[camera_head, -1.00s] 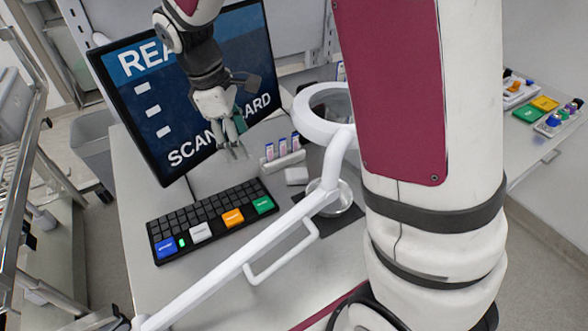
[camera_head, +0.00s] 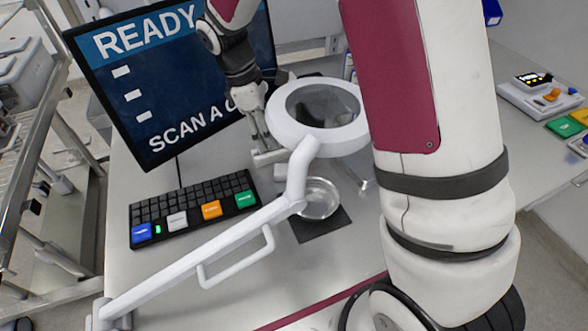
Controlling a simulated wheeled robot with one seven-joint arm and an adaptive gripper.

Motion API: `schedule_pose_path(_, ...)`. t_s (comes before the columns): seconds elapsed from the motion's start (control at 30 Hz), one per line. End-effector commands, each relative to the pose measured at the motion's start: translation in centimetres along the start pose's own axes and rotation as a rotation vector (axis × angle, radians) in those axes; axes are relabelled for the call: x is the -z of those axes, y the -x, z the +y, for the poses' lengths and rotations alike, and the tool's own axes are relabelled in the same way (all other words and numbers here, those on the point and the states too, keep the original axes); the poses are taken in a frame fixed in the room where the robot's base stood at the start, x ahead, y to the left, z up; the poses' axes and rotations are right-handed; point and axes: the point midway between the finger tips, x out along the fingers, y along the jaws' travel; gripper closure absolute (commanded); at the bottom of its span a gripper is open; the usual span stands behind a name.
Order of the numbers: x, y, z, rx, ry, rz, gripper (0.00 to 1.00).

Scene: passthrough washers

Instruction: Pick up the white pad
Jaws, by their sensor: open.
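A small white block (camera_head: 280,172), which looks like the white pad, lies on the bench left of the lamp's arm. The lamp hides part of it. My gripper (camera_head: 265,146) is open, fingers pointing down, behind and a little above the pad in the picture, by the white vial rack (camera_head: 265,158). The lamp's ring hides part of the gripper's right side. I see nothing held between the fingers, and I cannot tell whether they touch the rack.
A white magnifier lamp (camera_head: 285,127) stretches over the bench, close to my gripper. A glass dish (camera_head: 319,198) sits on a dark mat (camera_head: 325,228). A black keyboard (camera_head: 190,207) and a monitor (camera_head: 150,95) stand left. The front bench is clear.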

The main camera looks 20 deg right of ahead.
Motion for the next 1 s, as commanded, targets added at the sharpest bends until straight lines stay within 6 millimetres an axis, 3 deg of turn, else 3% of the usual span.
schedule_pose_path(0.33,-0.1,-6.2,-0.2,0.005,0.000,-0.003,0.39)
schedule_pose_path(0.67,-0.2,-8.7,-0.2,0.004,0.000,-0.003,0.39)
schedule_pose_path(1.0,-0.2,-12.8,-0.3,0.003,-0.001,-0.003,0.39)
